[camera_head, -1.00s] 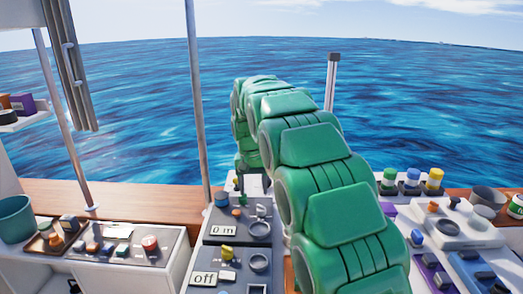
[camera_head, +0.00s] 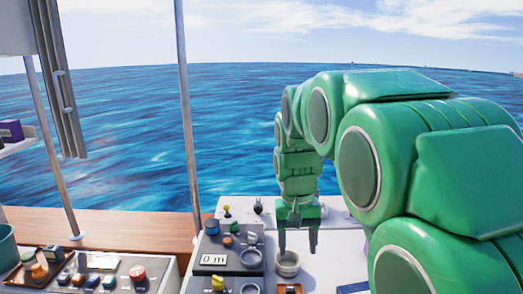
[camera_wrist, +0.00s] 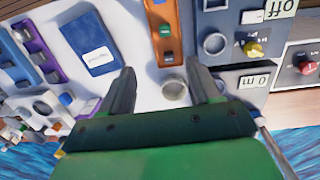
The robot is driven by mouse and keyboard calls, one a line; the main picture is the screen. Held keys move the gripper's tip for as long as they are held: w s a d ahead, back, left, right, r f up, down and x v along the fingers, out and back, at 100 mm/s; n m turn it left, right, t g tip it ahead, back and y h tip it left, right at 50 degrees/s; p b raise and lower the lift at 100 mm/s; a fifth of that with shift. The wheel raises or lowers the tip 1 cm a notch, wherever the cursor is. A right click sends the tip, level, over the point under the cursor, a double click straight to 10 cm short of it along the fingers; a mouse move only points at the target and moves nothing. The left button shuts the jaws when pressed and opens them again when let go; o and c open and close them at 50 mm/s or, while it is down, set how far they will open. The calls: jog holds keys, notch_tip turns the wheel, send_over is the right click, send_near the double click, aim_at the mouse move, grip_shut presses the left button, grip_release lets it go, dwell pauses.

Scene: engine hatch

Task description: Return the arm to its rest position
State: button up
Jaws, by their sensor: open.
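My green arm (camera_head: 430,160) rises on the right of the head view and bends over to the left. From there its end hangs down over the console. My gripper (camera_head: 298,245) points down with its two dark fingers apart. In the wrist view my gripper (camera_wrist: 160,78) is open and nothing is gripped. A small grey cup (camera_head: 288,265) stands below the fingers; in the wrist view the cup (camera_wrist: 174,88) shows between them. How far the fingertips are above it is hard to tell.
A grey panel reading "0 m" (camera_head: 214,259) with knobs stands left of the gripper. The wrist view shows a blue booklet (camera_wrist: 88,44) and an orange strip (camera_wrist: 163,40) on the white surface. A thin metal post (camera_head: 187,120) stands left of the arm. Open water lies behind.

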jog(key=s+d+f, duration=0.1)
jog(key=s+d, duration=0.1)
jog(key=s, duration=0.7)
jog(key=s+d+f, duration=0.2)
jog(key=s, duration=0.8)
jog(key=s+d+f+g, duration=0.1)
jog(key=s+d+f, duration=0.1)
jog(key=s, duration=0.8)
jog(key=shift+d+f+y, duration=0.2)
jog(key=shift+d+y, duration=0.1)
jog(key=shift+d, duration=0.1)
dwell(0.5)
